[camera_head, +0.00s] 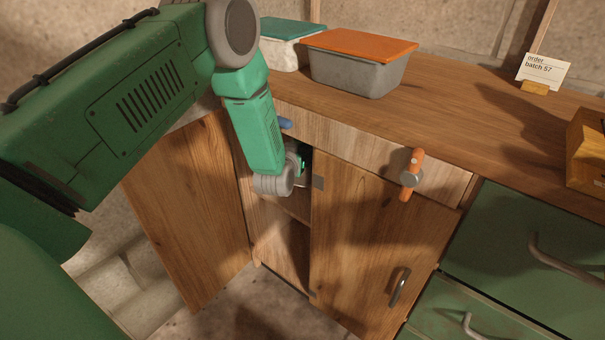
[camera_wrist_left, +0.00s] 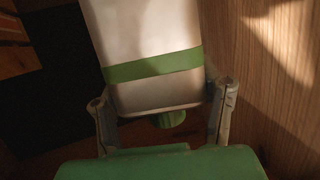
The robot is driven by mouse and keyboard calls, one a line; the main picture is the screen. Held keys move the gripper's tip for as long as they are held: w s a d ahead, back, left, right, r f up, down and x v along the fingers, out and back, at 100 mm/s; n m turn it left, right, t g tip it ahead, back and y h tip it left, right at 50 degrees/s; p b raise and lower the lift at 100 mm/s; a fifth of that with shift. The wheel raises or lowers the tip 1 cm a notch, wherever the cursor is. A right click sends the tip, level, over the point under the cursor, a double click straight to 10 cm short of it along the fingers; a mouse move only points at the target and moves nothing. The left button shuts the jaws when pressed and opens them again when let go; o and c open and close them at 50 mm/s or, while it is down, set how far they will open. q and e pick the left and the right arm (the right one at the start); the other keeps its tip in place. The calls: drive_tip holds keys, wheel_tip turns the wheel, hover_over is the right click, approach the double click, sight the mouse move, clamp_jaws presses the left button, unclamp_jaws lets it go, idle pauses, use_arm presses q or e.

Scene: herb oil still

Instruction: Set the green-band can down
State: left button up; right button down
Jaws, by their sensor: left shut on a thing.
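The green-band can (camera_wrist_left: 145,40) is pale with a green stripe near its lower end in the left wrist view. My left gripper (camera_wrist_left: 163,118) is shut on it, with a finger on each side of the can. In the head view my left arm reaches into the open left side of the wooden cabinet (camera_head: 280,240). The left gripper (camera_head: 303,165) shows there only in part, just inside the opening, and the can is mostly hidden. I cannot tell whether the can touches a shelf. My right gripper does not show.
The left cabinet door (camera_head: 190,210) stands open; the right door (camera_head: 365,250) is shut. An orange-lidded bin (camera_head: 358,70) and a teal-lidded bin (camera_head: 285,45) stand on the counter (camera_head: 460,105) above. A card (camera_head: 543,70) reads "order batch 57". Green drawers (camera_head: 530,245) are at right.

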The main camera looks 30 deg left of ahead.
sight(304, 180)
use_arm(q)
drive_tip(key=shift+w+d+f+b, duration=0.25)
drive_tip(key=shift+w+f+b, duration=0.3)
drive_tip(key=shift+f, duration=0.4)
drive_tip(key=f+b, duration=0.1)
drive_tip(key=f, duration=0.1)
drive_tip(key=f+b, duration=0.1)
drive_tip(key=f, duration=0.2)
drive_tip(key=shift+a+b, duration=0.2)
drive_tip(key=shift+b, duration=0.1)
drive_tip(key=shift+w, duration=0.2)
drive_tip(key=shift+r, duration=0.1)
drive_tip(key=o, duration=1.7)
drive_tip(key=shift+s+d, duration=0.1)
drive_tip(key=shift+s, duration=0.1)
